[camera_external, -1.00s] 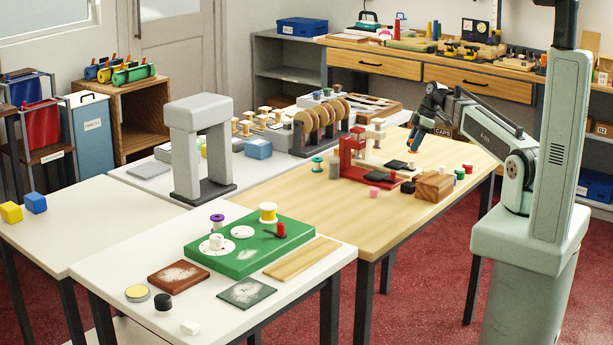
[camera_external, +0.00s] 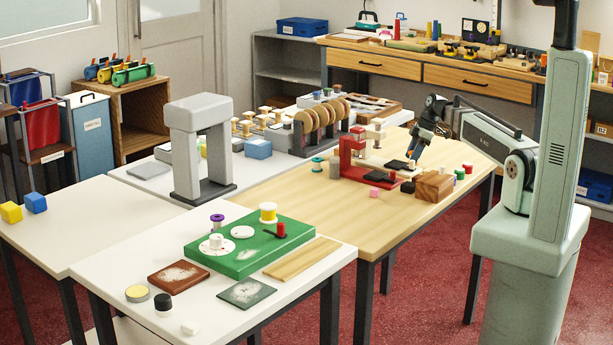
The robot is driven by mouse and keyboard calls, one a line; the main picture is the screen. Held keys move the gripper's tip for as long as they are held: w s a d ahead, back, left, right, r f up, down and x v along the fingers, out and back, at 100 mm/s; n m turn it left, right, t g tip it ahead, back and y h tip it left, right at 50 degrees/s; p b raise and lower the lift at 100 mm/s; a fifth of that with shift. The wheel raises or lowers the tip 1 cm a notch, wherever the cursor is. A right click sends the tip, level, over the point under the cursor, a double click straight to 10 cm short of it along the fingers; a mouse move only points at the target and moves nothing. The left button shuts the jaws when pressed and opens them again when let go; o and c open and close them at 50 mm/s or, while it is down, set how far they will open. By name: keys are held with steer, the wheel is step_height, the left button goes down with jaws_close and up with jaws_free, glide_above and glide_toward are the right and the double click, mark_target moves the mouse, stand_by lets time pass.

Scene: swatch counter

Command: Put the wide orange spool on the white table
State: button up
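I cannot clearly make out a wide orange spool. A yellow-amber spool with pale ends (camera_external: 268,212) stands upright on the green board (camera_external: 218,262), which lies on the front white table (camera_external: 215,318). My gripper (camera_external: 413,157) points down, low over the far right part of the wooden table, beside a dark flat pad (camera_external: 397,165). A small orange patch shows at its fingertips; I cannot tell whether it is a held thing or part of the fingers. The finger gap is too small to read. A small white piece (camera_external: 411,166) sits just under the fingertips.
A red stand (camera_external: 352,160) and a wooden block (camera_external: 434,187) stand near my gripper. Small red, green and white spools (camera_external: 460,174) are to the right. A grey arch (camera_external: 187,150) stands on the white tables. The wooden table's front (camera_external: 330,220) is clear.

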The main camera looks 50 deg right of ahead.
steer(key=o, duration=0.3)
steer(key=shift+r, duration=0.15)
steer(key=v, duration=1.1)
steer(key=shift+o, duration=0.5)
steer(key=shift+s+d+r, duration=0.1)
steer(key=shift+s+r, duration=0.05)
steer(key=shift+r, duration=0.3)
